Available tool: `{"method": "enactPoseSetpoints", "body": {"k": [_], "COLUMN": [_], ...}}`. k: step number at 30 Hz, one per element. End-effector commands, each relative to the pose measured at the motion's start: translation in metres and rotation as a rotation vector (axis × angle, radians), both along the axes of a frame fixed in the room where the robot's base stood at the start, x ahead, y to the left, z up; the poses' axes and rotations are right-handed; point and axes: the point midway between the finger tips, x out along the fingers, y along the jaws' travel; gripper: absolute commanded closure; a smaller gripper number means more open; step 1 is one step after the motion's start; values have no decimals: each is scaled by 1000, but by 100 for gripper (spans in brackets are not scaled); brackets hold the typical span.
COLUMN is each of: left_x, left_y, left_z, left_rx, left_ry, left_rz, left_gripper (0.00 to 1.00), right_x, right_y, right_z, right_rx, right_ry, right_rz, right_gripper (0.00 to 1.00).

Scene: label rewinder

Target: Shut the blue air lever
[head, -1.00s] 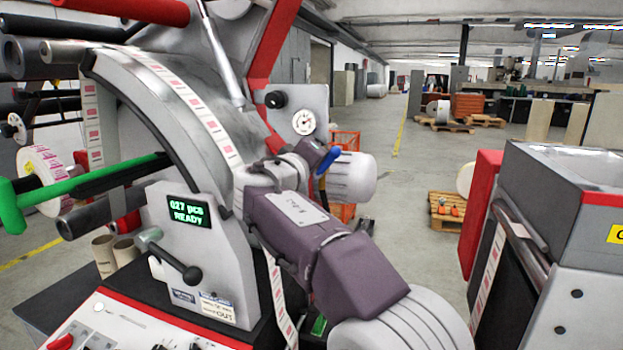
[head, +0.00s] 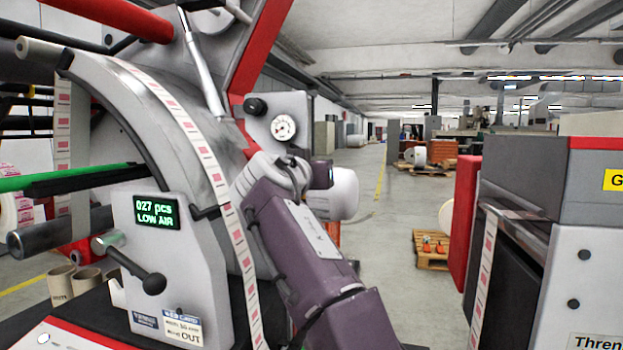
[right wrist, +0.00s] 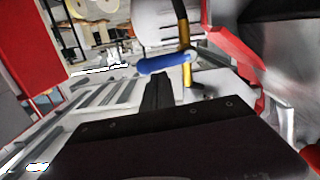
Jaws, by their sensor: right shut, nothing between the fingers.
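The blue air lever (right wrist: 165,63) shows in the right wrist view, lying nearly crosswise at a yellow pipe (right wrist: 187,66). In the head view the lever is hidden behind my right arm and gripper. My right gripper (right wrist: 157,92) is shut and empty, its fingers pointing at the lever from just below. I cannot tell whether the tips touch it. The rewinder's display (head: 157,212) reads "027 pcs LOW AIR". A round pressure gauge (head: 284,128) sits on the grey panel above my right gripper. My left gripper is not in view.
The rewinder's curved grey guard (head: 160,105) with its label strip stands left of my right arm. A black-knobbed lever (head: 153,283) sticks out below the display. A grey and red cabinet (head: 570,270) stands at the right. Open floor lies between them.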

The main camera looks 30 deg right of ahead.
Motion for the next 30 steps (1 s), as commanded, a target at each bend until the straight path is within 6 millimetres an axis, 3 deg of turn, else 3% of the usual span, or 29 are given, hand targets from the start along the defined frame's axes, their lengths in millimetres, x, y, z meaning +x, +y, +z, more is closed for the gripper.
{"method": "enactPoseSetpoints", "body": {"k": [13,26,30], "left_x": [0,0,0], "left_y": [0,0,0], "left_z": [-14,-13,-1], "left_rx": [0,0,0], "left_ry": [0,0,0], "left_rz": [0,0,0], "left_gripper": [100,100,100], "right_x": [-2,-2,-3], "right_y": [-2,-2,-5], "right_z": [-6,-6,7], "right_rx": [75,77,77], "right_ry": [-88,-89,-91], "right_rz": [0,0,-1], "right_gripper": [100,100,100]}}
